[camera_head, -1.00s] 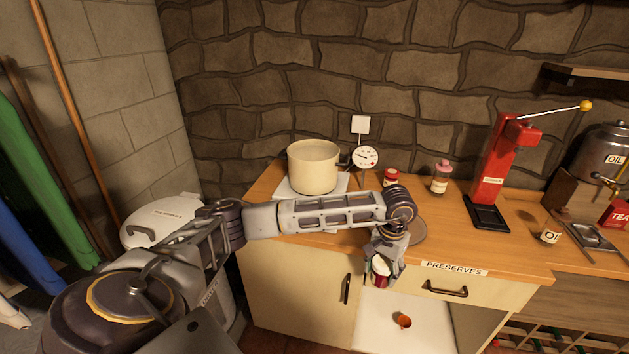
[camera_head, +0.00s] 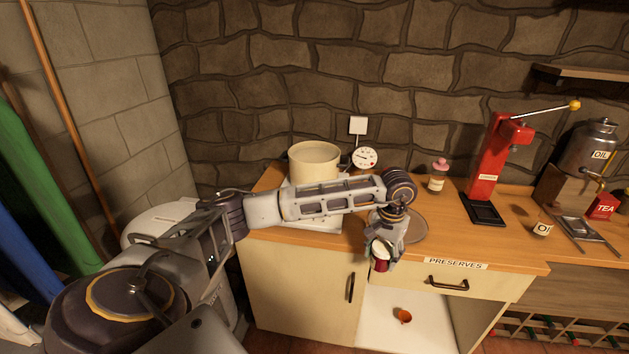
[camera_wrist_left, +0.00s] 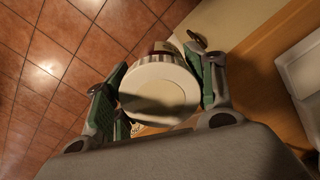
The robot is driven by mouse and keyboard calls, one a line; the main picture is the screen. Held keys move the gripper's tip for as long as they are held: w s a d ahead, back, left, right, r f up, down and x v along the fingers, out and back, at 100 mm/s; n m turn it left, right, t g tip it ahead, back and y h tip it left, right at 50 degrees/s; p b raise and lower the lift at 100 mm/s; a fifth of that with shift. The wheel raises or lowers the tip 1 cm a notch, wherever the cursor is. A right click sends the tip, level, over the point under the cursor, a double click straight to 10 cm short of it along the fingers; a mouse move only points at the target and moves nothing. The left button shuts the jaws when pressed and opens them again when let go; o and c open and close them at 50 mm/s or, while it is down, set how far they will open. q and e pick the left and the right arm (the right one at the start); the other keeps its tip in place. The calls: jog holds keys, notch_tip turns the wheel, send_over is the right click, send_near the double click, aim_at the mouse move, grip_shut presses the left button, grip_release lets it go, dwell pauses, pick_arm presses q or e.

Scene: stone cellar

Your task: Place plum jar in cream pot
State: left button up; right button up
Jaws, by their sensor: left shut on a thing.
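The cream pot (camera_head: 315,163) stands open and upright on a white plate at the back left of the wooden counter. My left gripper (camera_head: 382,252) is shut on the plum jar, a dark red jar (camera_head: 381,265) with a white lid. It holds the jar in front of the counter's front edge, to the right of and nearer than the pot. In the left wrist view the jar's white lid (camera_wrist_left: 159,92) faces the camera between the green-padded fingers, with tiled floor beyond. The pot's inside bottom is hidden. My right gripper is not in view.
My left forearm crosses in front of the pot's base. A round dial (camera_head: 365,158), a pink-topped jar (camera_head: 438,176) and a red lever press (camera_head: 497,155) stand to the pot's right. A PRESERVES drawer (camera_head: 478,281) lies below the counter edge.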

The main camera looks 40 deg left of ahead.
pick_arm(q)
jog(key=w+a+r+n+p, duration=0.1)
jog(key=a+r+p, duration=0.3)
jog(key=r, duration=0.8)
jog(key=s+a+r+n, duration=0.2)
jog(key=s+r+n, duration=0.6)
jog(key=r+n, duration=0.1)
jog(key=shift+a+n, duration=0.15)
jog(key=shift+n, duration=0.25)
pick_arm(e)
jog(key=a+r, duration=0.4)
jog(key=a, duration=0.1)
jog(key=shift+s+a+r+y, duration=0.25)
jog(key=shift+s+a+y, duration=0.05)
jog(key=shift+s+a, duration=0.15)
pick_arm(q)
jog(key=shift+s, duration=0.1)
